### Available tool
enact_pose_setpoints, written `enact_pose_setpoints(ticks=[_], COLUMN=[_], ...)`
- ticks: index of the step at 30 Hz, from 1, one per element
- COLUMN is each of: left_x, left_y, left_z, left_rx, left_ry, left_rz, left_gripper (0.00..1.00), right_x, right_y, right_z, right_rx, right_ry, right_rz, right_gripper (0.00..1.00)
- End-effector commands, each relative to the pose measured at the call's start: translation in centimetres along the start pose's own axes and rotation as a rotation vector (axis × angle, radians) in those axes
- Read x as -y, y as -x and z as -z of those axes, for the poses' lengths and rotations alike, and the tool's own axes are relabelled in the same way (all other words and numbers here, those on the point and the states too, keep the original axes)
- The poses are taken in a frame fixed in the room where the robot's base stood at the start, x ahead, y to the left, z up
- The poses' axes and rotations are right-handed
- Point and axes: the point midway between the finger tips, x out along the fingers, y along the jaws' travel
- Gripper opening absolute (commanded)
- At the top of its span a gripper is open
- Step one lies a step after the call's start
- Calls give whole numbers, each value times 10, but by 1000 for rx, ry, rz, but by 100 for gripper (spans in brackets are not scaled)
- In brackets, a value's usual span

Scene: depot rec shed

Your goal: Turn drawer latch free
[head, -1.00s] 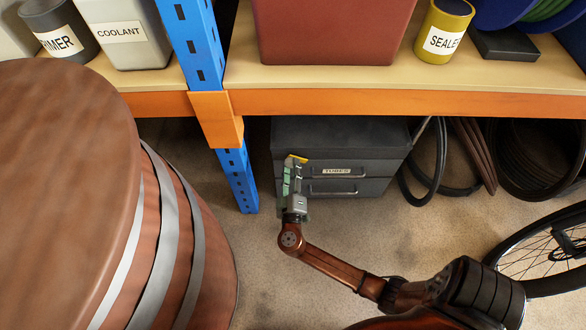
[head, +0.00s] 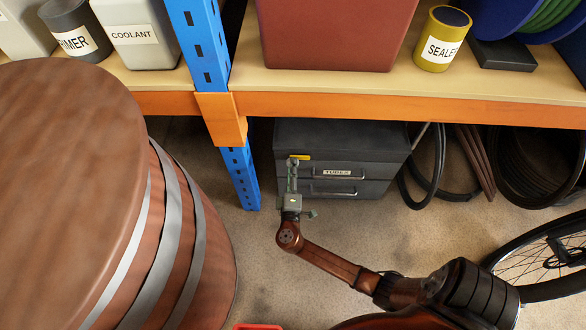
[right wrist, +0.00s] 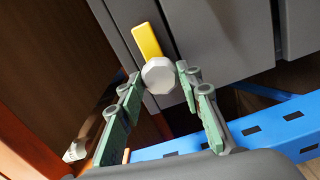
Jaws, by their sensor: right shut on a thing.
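The drawer latch has a yellow bar (head: 300,157) that lies about level at the upper left of the dark grey drawer cabinet (head: 376,146). My right gripper (head: 292,164) reaches up to the latch. In the right wrist view, its green fingers (right wrist: 158,78) stand on both sides of the latch's pale faceted knob (right wrist: 159,75) and are shut on it. The yellow bar (right wrist: 147,41) sticks out from the knob there. In the head view the fingers hide the knob. My left gripper is not in view.
A blue rack post (head: 240,176) stands just left of the cabinet, under an orange shelf beam (head: 420,106). A large brown barrel (head: 65,150) fills the left. Hoses (head: 430,165) and a bicycle wheel (head: 548,258) are at the right.

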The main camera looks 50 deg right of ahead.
Motion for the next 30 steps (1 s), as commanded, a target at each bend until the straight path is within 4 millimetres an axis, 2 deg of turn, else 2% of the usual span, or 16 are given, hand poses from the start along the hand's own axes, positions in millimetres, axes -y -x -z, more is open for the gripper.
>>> enact_pose_setpoints(ticks=[9,10,17,26,30], left_x=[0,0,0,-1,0], left_y=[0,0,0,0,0], left_z=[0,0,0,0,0], left_rx=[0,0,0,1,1], left_ry=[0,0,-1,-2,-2], left_rz=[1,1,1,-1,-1], left_gripper=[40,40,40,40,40], right_x=[2,2,1,0,1], right_y=[1,1,0,2,14], right_z=[0,0,0,0,0], right_rx=[-2,-2,-1,-1,0], right_ry=[4,4,2,1,1], right_rz=[2,2,1,0,2], right_gripper=[8,34,50,50,50])
